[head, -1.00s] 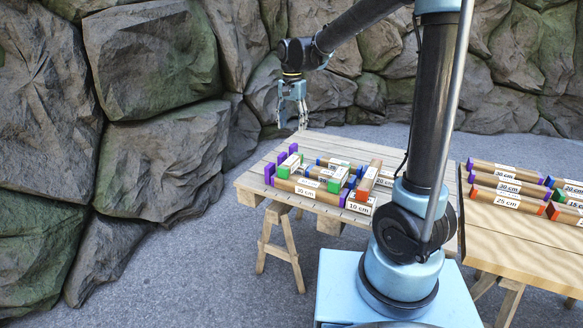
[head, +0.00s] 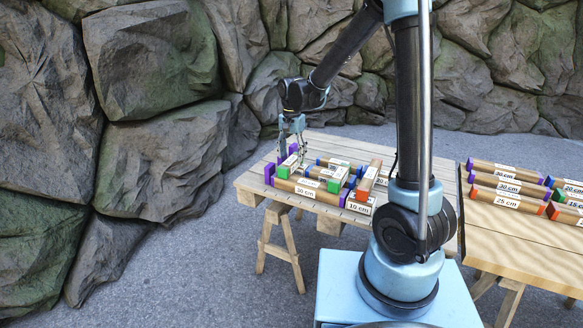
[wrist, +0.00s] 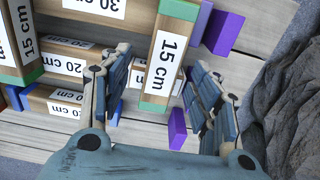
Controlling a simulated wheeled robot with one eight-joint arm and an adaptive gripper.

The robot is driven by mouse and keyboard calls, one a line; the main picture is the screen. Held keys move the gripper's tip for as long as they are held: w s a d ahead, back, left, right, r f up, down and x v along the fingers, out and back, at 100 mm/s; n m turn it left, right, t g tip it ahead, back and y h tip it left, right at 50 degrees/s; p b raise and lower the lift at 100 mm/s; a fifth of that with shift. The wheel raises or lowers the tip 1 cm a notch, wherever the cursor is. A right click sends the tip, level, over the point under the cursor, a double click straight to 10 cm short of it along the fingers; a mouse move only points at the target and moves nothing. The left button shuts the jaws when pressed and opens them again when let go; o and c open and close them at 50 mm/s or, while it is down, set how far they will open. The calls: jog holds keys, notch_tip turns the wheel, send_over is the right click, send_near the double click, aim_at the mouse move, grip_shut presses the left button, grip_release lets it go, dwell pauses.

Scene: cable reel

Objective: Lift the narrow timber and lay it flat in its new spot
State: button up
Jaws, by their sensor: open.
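A narrow green-ended timber labelled 15 cm (wrist: 165,60) lies across other timbers; in the head view it shows at the left of the stack (head: 284,171). My gripper (head: 292,157) is low over this timber, pointing down. In the wrist view my gripper (wrist: 157,72) is open, with one finger on each side of the timber's near end. I cannot tell whether either finger touches it. The frames do not single out which timber the task means, as a second green-ended 15 cm timber (wrist: 22,40) lies to the left.
Purple-ended 30 cm timber (head: 308,191) and a red-ended timber (head: 370,178) lie close by on the slatted table (head: 420,170). A purple block (wrist: 177,128) stands near my right finger. A second table (head: 500,245) at right holds more timbers. Rock walls rise behind.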

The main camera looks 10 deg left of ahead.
aim_at(291, 160)
jog(key=shift+a+f, duration=0.2)
jog(key=shift+f, duration=2.25)
jog(key=c, duration=1.2)
